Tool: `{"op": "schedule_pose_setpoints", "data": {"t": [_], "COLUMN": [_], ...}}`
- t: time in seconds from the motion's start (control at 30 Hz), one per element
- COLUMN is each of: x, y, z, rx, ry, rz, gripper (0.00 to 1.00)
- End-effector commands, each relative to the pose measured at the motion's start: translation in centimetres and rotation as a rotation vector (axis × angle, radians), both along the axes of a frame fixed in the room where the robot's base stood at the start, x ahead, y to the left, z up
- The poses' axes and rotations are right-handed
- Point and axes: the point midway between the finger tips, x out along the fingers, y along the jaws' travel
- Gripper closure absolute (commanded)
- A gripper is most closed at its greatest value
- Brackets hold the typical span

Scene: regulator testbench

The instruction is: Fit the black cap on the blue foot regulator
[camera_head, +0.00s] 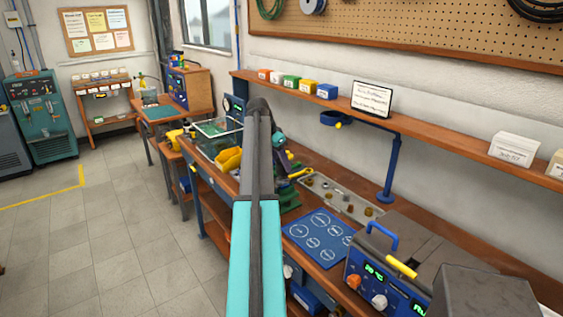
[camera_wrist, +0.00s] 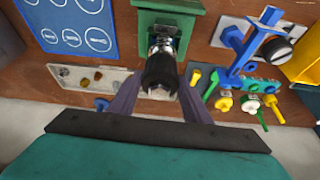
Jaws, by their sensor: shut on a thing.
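A black cylindrical piece (camera_wrist: 160,70), which looks like the black cap, sits between the fingers of my gripper (camera_wrist: 158,88) in the wrist view. My gripper is shut on it. Its near end shows a grey face. Just beyond it is a shiny silver part (camera_wrist: 162,44), in line with the black piece and at the green vise (camera_wrist: 168,16). I cannot tell whether the cap and silver part touch or are apart. No blue foot shows clearly there. In the head view my arm hides the gripper and most of the vise.
A blue stand (camera_wrist: 243,57) with yellow- and green-handled tools is close right of the gripper. A grey tray (camera_wrist: 92,79) with small parts and a blue mat (camera_head: 319,236) lie to the left in the wrist view. A blue bench instrument (camera_head: 375,280) stands at the near end of the bench.

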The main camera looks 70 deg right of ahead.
Motion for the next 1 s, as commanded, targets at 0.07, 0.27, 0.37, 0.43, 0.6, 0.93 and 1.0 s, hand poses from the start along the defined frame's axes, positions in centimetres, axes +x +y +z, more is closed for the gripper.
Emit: {"op": "schedule_pose_setpoints", "data": {"t": [0.07, 0.27, 0.37, 0.43, 0.6, 0.93, 1.0], "x": [0.0, 0.0, 0.01, 0.01, 0.02, 0.02, 0.03], "y": [0.0, 0.0, 0.0, 0.0, -0.01, 0.01, 0.0], "z": [-0.15, -0.33, -0.33, -0.33, -0.33, -0.65, -0.77], "rx": [0.0, 0.0, 0.0, 0.0, 0.0, 0.0, 0.0], "ry": [0.0, 0.0, 0.0, 0.0, 0.0, 0.0, 0.0], "rz": [0.0, -0.001, -0.001, -0.001, 0.0, -0.001, -0.001], "gripper": [0.79, 0.79, 0.79, 0.79, 0.79, 0.79, 0.79]}}
